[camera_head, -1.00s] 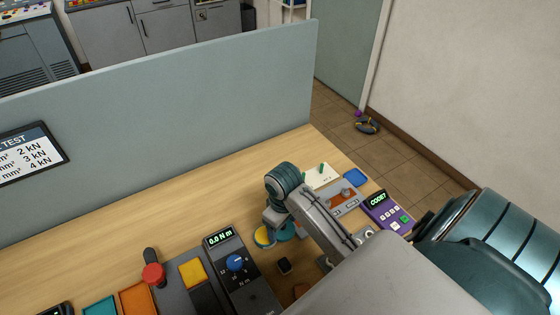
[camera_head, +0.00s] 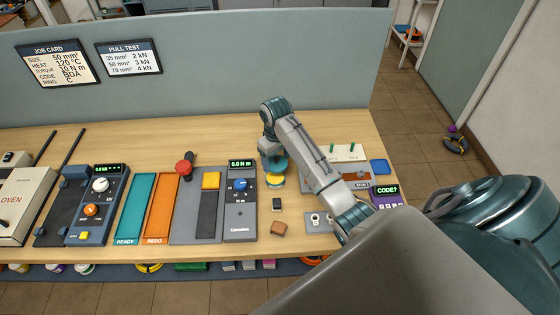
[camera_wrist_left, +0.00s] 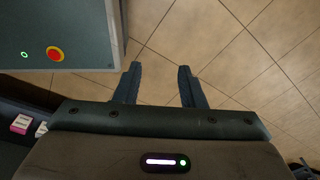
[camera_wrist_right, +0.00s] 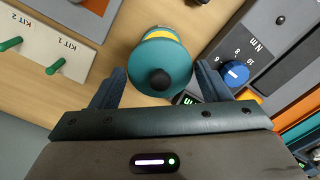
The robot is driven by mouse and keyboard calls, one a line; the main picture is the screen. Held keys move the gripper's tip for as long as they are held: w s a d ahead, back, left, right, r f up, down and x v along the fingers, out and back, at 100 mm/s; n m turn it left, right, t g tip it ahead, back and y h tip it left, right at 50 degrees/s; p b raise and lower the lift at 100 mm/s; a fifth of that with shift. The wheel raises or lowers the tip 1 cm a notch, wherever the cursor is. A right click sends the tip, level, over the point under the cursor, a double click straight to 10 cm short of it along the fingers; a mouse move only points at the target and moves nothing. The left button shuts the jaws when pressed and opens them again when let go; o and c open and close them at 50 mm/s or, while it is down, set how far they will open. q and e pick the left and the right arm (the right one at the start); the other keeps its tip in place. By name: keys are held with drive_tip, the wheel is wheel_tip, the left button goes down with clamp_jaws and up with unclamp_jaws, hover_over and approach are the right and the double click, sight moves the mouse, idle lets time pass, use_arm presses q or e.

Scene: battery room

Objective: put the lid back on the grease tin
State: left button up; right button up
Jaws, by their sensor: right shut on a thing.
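My right gripper (camera_head: 273,157) is over the bench, pointing down. In the right wrist view its fingers (camera_wrist_right: 162,72) stand on both sides of the teal lid (camera_wrist_right: 160,58), which has a black knob, and are shut on it. The grease tin (camera_head: 275,182) shows yellow just below the lid in the head view. In the right wrist view a yellow edge of the tin (camera_wrist_right: 165,33) peeks out past the lid. I cannot tell whether lid and tin touch. My left gripper (camera_wrist_left: 160,72) is open and empty above the tiled floor, outside the head view.
The torque tester (camera_head: 240,205) stands left of the tin, with a small black block (camera_head: 277,204) and a brown block (camera_head: 278,228) in front. The kit board (camera_head: 345,152) and purple code box (camera_head: 386,196) are to the right. A grey partition (camera_head: 230,60) stands behind.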

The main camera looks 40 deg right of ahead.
sight(275, 177)
drive_tip(key=shift+w+a+f, duration=0.1)
drive_tip(key=shift+w+f, duration=0.2)
drive_tip(key=shift+f, duration=0.45)
drive_tip(key=shift+w+f, duration=0.15)
drive_tip(key=shift+f, duration=0.8)
drive_tip(key=shift+s+f, duration=0.15)
drive_tip(key=shift+f, duration=0.65)
drive_tip(key=shift+f+b, duration=0.3)
drive_tip(key=shift+f, duration=0.25)
use_arm(q)
drive_tip(key=shift+s+f, duration=0.1)
drive_tip(key=shift+f, duration=0.35)
use_arm(e)
drive_tip(key=shift+f, duration=0.35)
use_arm(q)
drive_tip(key=shift+r+p, duration=0.3)
drive_tip(key=shift+r, duration=0.1)
use_arm(e)
drive_tip(key=shift+r, duration=0.1)
drive_tip(key=shift+f, duration=0.2)
